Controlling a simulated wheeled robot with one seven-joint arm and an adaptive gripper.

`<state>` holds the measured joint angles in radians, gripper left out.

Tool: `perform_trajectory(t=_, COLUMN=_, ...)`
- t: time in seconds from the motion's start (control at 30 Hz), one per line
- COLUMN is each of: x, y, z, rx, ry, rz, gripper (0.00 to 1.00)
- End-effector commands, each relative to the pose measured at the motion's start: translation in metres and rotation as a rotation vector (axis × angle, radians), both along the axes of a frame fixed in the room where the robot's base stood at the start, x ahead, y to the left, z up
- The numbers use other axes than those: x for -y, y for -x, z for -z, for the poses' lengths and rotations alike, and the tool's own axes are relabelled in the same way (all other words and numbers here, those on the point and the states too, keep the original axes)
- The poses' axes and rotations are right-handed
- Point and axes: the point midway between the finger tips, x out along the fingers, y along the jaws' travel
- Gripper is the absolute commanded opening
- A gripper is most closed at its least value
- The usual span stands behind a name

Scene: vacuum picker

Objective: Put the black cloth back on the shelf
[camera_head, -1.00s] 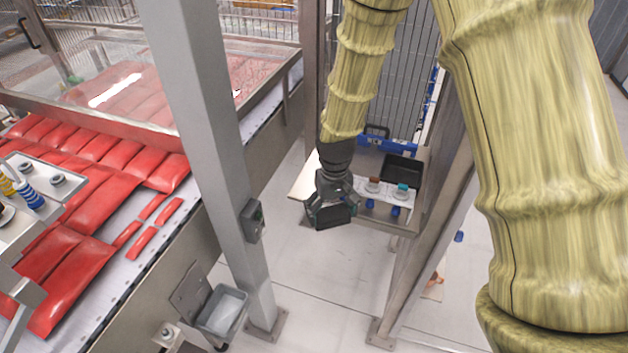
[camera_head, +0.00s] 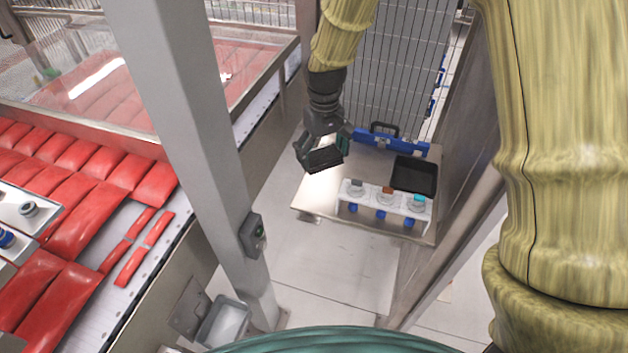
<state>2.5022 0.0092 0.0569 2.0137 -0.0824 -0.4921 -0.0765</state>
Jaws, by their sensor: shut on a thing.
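My gripper (camera_head: 318,150) is shut on the black cloth (camera_head: 326,159), a dark, flat, roughly rectangular piece. It holds the cloth above the back left part of a metal shelf (camera_head: 318,196). From this view I cannot tell how high above the shelf the cloth is. The gripper's dark fingers partly cover the cloth's upper side.
On the shelf stand a white holder (camera_head: 387,208) with several knobbed vacuum parts and a black tray (camera_head: 414,175). A blue rail (camera_head: 392,143) runs along the back by the wire fence. A grey post (camera_head: 190,130) stands left, beside a conveyor of red packs (camera_head: 85,205).

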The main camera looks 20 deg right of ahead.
Motion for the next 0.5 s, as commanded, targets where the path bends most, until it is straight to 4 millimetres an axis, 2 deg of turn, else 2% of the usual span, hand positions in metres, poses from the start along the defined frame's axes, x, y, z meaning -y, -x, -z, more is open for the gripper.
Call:
perform_trajectory(t=0.03, x=-0.001, y=0.002, z=0.01, rx=0.0, ry=0.0, rz=-0.001, gripper=0.7)
perform_trajectory(t=0.23, x=-0.004, y=0.007, z=0.025, rx=0.005, ry=0.0, rz=-0.006, gripper=0.7)
perform_trajectory(t=0.5, x=-0.004, y=0.001, z=0.061, rx=-0.002, ry=0.0, rz=-0.006, gripper=0.7)
